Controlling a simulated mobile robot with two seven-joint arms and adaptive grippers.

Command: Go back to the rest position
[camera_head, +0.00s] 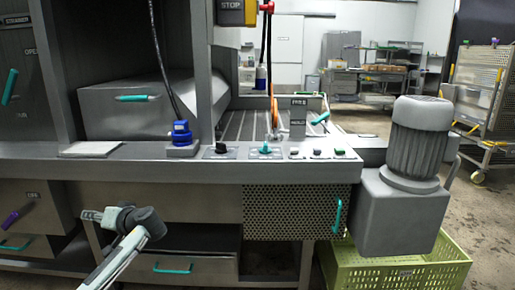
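My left gripper (92,215) is in the lower left of the head view, in front of the machine's lower cabinets. Its arm rises from the bottom edge and bends left at a dark joint. The fingers are small and seen from an angle, so I cannot tell whether they are open or shut. No held object shows. My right gripper is out of the picture.
The steel counter edge (120,168) runs above my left arm. A perforated panel (295,213), a drawer with a teal handle (173,268), a grey motor unit (405,205) and a green crate (400,275) stand close by. Open floor (490,225) lies right.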

